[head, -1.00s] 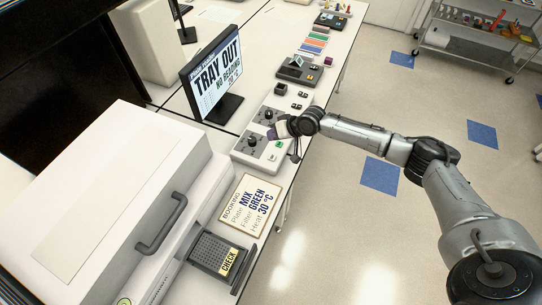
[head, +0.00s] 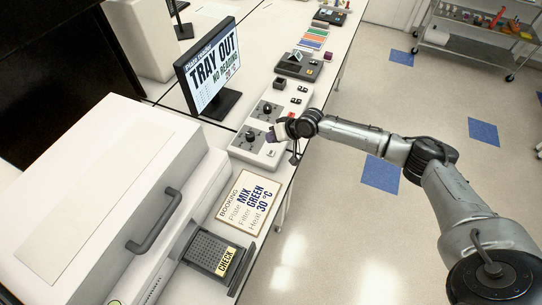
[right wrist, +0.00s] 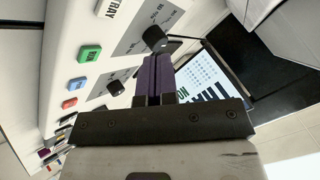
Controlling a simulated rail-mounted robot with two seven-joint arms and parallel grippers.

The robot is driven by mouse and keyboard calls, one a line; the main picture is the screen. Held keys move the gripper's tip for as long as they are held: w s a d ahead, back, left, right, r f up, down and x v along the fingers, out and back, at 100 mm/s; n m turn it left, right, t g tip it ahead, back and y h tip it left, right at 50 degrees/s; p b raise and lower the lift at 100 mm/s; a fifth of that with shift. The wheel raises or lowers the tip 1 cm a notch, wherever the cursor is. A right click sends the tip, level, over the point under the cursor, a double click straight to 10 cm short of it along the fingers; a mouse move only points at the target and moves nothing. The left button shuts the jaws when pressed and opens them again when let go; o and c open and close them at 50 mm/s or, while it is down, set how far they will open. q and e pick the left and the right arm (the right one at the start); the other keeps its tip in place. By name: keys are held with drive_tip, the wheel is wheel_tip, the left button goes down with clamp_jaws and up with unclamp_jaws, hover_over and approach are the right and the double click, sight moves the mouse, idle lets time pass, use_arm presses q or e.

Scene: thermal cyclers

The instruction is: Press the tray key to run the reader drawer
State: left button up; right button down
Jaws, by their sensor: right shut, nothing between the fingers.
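The control box (head: 245,147) stands on the bench with dark knobs and keys. Its white TRAY key (right wrist: 108,8) is at the top of the right wrist view, partly cut off; a white key (head: 271,153) shows in the head view. My right gripper (head: 271,135) is shut and empty over the box; its purple fingers (right wrist: 155,78) point toward a knob, apart from the TRAY key in the picture. The reader (head: 95,190) has its drawer (head: 238,277) out, holding a dark plate labelled CHECK (head: 208,250). The monitor (head: 212,68) reads TRAY OUT, NO READING. My left gripper is out of view.
A green key (right wrist: 90,53), a red key (right wrist: 77,83) and a blue key (right wrist: 69,103) line the box beside two knobs. A booking card (head: 248,200) lies between box and drawer. Other devices (head: 298,66) stand farther along the bench. Open floor lies right.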

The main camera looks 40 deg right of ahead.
sight(272, 151)
use_arm(q)
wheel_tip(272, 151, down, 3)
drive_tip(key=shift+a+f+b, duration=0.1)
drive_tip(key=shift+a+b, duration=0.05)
drive_tip(key=shift+b, duration=0.85)
use_arm(e)
wheel_tip(272, 151, down, 4)
drive_tip(key=shift+f, duration=0.15)
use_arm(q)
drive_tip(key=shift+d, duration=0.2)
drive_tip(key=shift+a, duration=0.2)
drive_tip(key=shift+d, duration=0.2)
use_arm(e)
drive_tip(key=shift+f, duration=0.2)
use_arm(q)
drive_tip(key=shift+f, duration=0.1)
use_arm(e)
drive_tip(key=shift+f, duration=0.25)
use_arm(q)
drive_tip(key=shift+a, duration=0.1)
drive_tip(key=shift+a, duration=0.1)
